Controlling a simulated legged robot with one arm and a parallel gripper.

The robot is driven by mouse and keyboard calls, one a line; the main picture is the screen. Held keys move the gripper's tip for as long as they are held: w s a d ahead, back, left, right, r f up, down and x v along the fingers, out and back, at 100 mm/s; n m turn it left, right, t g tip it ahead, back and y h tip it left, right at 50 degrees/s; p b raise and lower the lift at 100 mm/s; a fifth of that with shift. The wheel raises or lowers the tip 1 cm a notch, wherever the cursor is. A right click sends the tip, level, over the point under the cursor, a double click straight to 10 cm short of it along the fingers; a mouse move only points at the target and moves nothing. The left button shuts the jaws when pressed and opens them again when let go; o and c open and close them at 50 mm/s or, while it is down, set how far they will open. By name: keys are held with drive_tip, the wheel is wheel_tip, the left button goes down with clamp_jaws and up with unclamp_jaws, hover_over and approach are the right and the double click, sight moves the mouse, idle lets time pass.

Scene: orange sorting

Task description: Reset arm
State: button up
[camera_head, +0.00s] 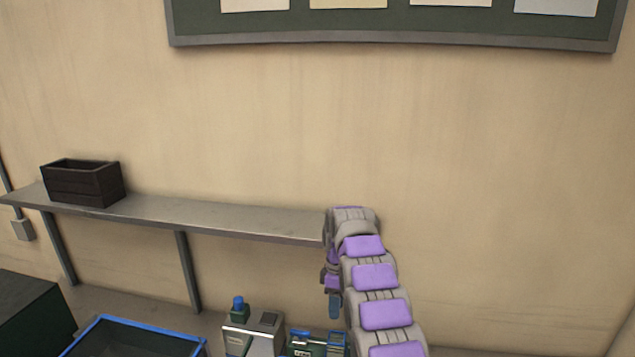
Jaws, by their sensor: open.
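My arm (378,285), purple and grey, rises from the bottom edge right of centre and bends over at the top near the shelf's right end. My gripper (334,302) hangs down on the left side of the arm, small and partly hidden by it. It is open, and I see nothing held in it. It is above the right part of a grey and blue device (318,344) at the bottom edge. No oranges are visible in this view.
A grey wall shelf (225,218) holds a dark wooden box (82,184) at the left. Below are a blue-rimmed dark bin (130,327), a grey machine with a blue-capped bottle (239,309), and a dark block (30,315). The wall right of my arm is clear.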

drive_tip(key=s+d+m+b, duration=0.2)
drive_tip(key=s+m+b, duration=0.15)
drive_tip(key=s, duration=0.45)
drive_tip(key=s+d+r+m+b, duration=0.1)
drive_tip(key=s+d+m+b, duration=0.1)
drive_tip(key=s+b, duration=0.45)
drive_tip(key=s+d+m+b, duration=0.2)
drive_tip(key=s+m, duration=0.1)
drive_tip(key=s, duration=0.6)
drive_tip(key=s+d+f+m+b, duration=0.1)
drive_tip(key=s+f+m+b, duration=0.1)
drive_tip(key=s, duration=0.7)
drive_tip(key=s+f+m+b, duration=0.2)
drive_tip(key=s+f+b, duration=0.3)
drive_tip(key=s+f, duration=0.2)
drive_tip(key=s+d+f+m+b, duration=0.1)
drive_tip(key=s+f, duration=0.4)
drive_tip(key=s, duration=0.6)
drive_tip(key=shift+s+d+f+m+b, duration=0.2)
drive_tip(key=shift+s+d+m+b, duration=0.25)
drive_tip(key=shift+b, duration=0.7)
drive_tip(key=shift+w+a, duration=0.1)
drive_tip(key=shift+a, duration=0.05)
